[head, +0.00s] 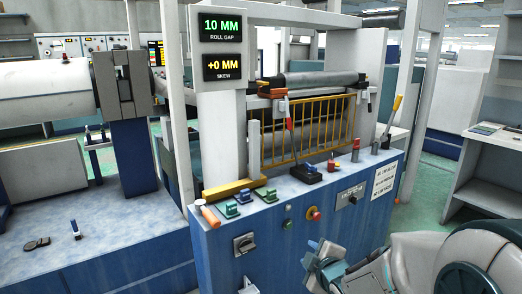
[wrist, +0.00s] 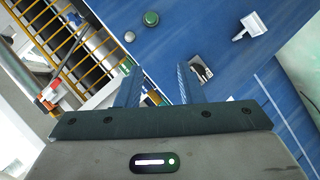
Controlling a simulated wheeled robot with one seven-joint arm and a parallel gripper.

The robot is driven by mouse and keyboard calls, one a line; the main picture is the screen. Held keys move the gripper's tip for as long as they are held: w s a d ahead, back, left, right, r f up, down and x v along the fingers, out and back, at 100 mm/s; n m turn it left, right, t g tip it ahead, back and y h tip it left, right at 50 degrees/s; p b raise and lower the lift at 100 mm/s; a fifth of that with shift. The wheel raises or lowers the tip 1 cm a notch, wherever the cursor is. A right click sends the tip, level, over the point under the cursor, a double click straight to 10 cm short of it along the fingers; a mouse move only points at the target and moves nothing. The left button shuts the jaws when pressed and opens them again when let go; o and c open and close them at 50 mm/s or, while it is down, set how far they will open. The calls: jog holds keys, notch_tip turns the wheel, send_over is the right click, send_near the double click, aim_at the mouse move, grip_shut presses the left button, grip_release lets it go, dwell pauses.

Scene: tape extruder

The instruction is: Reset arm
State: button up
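My gripper (head: 322,258) is at the lower right of the head view, in front of the blue front panel of the extruder's control cabinet (head: 262,255). In the wrist view my gripper (wrist: 158,80) shows two ribbed blue fingers standing apart with nothing seen between them. My arm reaches in from the right edge of the head view. The wrist view is tilted and looks along the blue panel, with a green button (wrist: 151,18) and a white-handled switch (wrist: 250,26) ahead of the fingers.
A red button (head: 313,213) is on the panel near my gripper. A yellow guard (head: 310,128) stands behind. Displays read 10 MM (head: 221,29) and +0 MM (head: 223,66).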

jog(key=s+d+r+m+g+h+p, duration=0.2)
jog(key=s+r+m+g+p, duration=0.8)
jog(key=s+r+m+p, duration=0.4)
jog(key=s+r+p, duration=0.5)
jog(key=s+r, duration=0.2)
jog(key=r, duration=0.1)
jog(key=shift+d+m+h, duration=0.2)
jog(key=shift+m+h, duration=0.1)
jog(key=shift+m, duration=0.1)
jog(key=shift+s, duration=0.1)
